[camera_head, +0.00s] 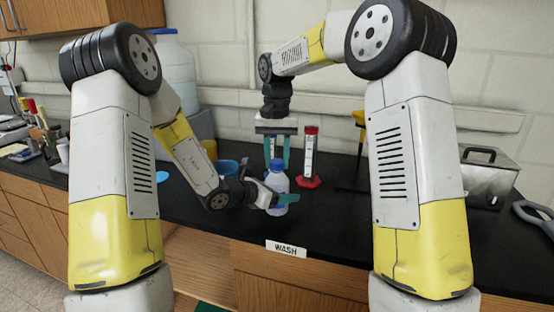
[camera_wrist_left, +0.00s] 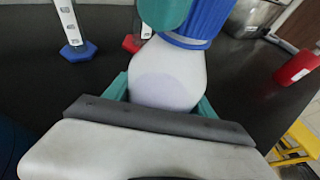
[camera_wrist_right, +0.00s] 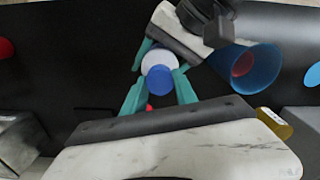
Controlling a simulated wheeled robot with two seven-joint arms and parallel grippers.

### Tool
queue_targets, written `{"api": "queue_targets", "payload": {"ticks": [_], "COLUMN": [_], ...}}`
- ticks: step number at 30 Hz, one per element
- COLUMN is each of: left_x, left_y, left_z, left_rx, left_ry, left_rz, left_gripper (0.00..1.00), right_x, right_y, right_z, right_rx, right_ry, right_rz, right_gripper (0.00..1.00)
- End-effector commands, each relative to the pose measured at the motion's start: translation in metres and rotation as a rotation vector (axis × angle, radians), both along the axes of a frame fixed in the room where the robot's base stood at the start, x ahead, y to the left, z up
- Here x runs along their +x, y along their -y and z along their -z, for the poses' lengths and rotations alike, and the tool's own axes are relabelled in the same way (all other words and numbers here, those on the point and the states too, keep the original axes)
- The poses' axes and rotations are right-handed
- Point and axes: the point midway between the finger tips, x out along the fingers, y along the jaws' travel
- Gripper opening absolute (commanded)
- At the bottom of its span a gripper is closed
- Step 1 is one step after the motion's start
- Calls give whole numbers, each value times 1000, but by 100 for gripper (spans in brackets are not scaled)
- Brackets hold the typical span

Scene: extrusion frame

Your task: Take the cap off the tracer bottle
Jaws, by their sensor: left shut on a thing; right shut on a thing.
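The tracer bottle (camera_head: 278,184) is a pale white bottle with a blue cap (camera_head: 277,165), upright above or on the black counter. My left gripper (camera_head: 279,201) is shut around its body from the side; the body (camera_wrist_left: 168,75) fills the jaws in the left wrist view. My right gripper (camera_head: 278,157) points down from above, its teal fingers on either side of the cap (camera_wrist_right: 160,80). In the left wrist view the ribbed cap (camera_wrist_left: 205,20) sits at the bottle's top, partly covered by a teal finger. Whether it is loosened cannot be seen.
A red-capped tube on a red hexagonal base (camera_head: 309,182) stands close right of the bottle. A blue cup (camera_wrist_right: 250,68) is beside the left gripper. A metal box (camera_head: 478,178) stands at the right. A WASH label (camera_head: 286,249) marks the counter's front edge.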

Motion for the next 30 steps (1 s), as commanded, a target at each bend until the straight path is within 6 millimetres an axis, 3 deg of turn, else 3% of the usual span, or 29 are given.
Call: {"api": "queue_targets", "payload": {"ticks": [30], "left_x": [-1], "left_y": [1], "left_z": [0], "left_rx": [0], "left_ry": [1], "left_rz": [4], "left_gripper": [0], "right_x": [1], "right_y": [1], "right_z": [-2], "right_rx": [-1], "right_ry": [4], "right_rz": [-2341], "right_gripper": [0]}}
